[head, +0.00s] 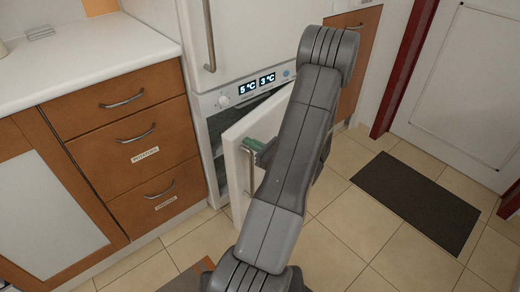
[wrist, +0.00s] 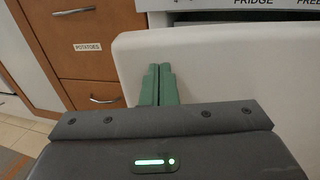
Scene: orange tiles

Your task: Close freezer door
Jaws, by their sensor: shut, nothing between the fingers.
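The white freezer door (head: 240,150) is the lower door of the fridge-freezer and stands ajar, swung out from the cabinet. Its vertical metal handle (head: 250,172) is on the front face, near the left edge. In the wrist view the door (wrist: 225,65) fills the middle and right. My gripper (head: 254,144) is at the upper part of the door near the handle. Its green fingers are together and empty; they also show in the wrist view (wrist: 160,84), in front of the door. I cannot tell whether they touch it. My arm hides the door's right part.
The upper fridge door (head: 195,30) is shut above a display panel (head: 262,86). Wooden drawers (head: 135,140) and a white counter (head: 85,60) stand on the left. A dark mat (head: 415,200) lies on the tiled floor at right, with free floor around it.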

